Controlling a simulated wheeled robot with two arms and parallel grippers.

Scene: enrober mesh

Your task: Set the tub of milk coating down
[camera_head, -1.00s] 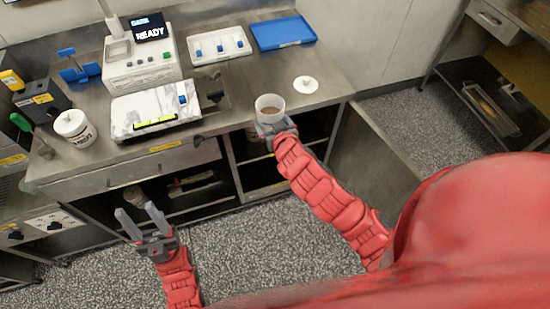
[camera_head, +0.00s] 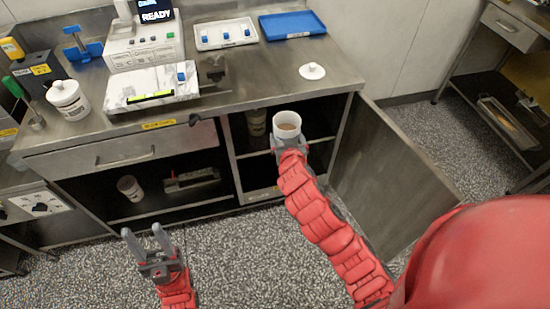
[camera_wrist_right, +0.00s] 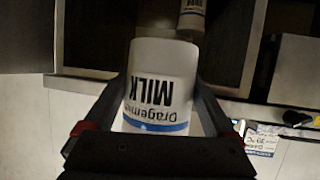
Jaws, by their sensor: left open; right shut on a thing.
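The tub of milk coating (camera_head: 287,122) is white, lidless and upright, with brown contents showing in the head view. My right gripper (camera_head: 290,142) is shut on the tub, in front of the open cupboard and below the counter edge. In the right wrist view the tub (camera_wrist_right: 160,85) shows its "MILK" label upside down between the fingers (camera_wrist_right: 163,105). My left gripper (camera_head: 148,240) is open and empty, low over the floor at the left. A white lid (camera_head: 312,71) lies on the counter.
The steel counter (camera_head: 270,85) has bare room around the lid. An open cupboard door (camera_head: 385,150) stands to the right of the held tub. Another tub (camera_head: 256,122) stands inside the cupboard.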

